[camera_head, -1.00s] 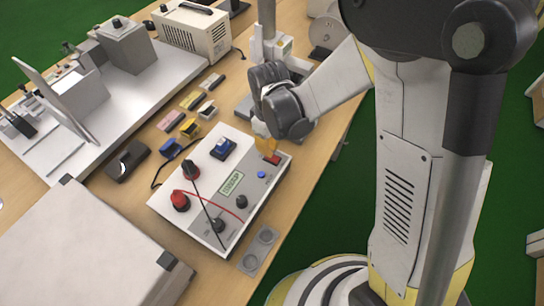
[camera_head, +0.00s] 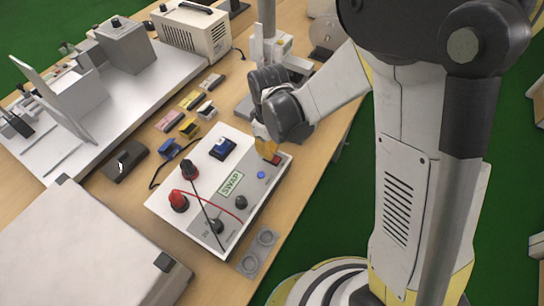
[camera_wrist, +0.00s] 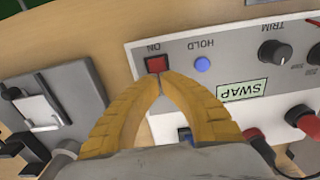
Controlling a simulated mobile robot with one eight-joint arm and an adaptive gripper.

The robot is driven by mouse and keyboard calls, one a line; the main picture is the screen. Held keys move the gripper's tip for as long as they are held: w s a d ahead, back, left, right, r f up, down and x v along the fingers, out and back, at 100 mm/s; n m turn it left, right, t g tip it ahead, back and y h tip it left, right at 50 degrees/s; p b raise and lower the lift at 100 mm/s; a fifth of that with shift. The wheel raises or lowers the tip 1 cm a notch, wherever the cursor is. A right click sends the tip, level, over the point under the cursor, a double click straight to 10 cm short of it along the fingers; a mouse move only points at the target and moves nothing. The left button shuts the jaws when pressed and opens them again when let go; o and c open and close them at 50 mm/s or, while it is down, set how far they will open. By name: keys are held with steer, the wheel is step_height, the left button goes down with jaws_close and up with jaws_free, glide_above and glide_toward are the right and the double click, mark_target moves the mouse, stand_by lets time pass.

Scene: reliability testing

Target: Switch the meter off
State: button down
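The meter (camera_head: 205,172) is a white box with a grey panel, lying on the table in the head view; part of its panel (camera_wrist: 230,60) shows in the wrist view. Its red switch (camera_wrist: 157,64), marked ON, also shows in the head view (camera_head: 276,159). A small green display (camera_wrist: 242,90) reads SWAP. My gripper (camera_wrist: 160,78) has yellow fingers that meet at the tips. The tips are right at the lower edge of the red switch; I cannot tell whether they touch it. In the head view my gripper (camera_head: 264,146) is over the meter's far right corner, pointing down.
A blue HOLD button (camera_wrist: 202,65) sits close beside the switch, with a TRIM knob (camera_wrist: 275,52) further right. Red and black plugs with leads (camera_head: 179,201) stand on the meter. Small coloured blocks (camera_head: 189,128) and a black device (camera_head: 126,162) lie left of it.

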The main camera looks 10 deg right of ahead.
steer(key=shift+f+b, duration=0.45)
steer(key=shift+f, duration=0.1)
steer(key=shift+r, duration=0.1)
steer(key=shift+r+p, duration=2.5)
steer(key=shift+r, duration=1)
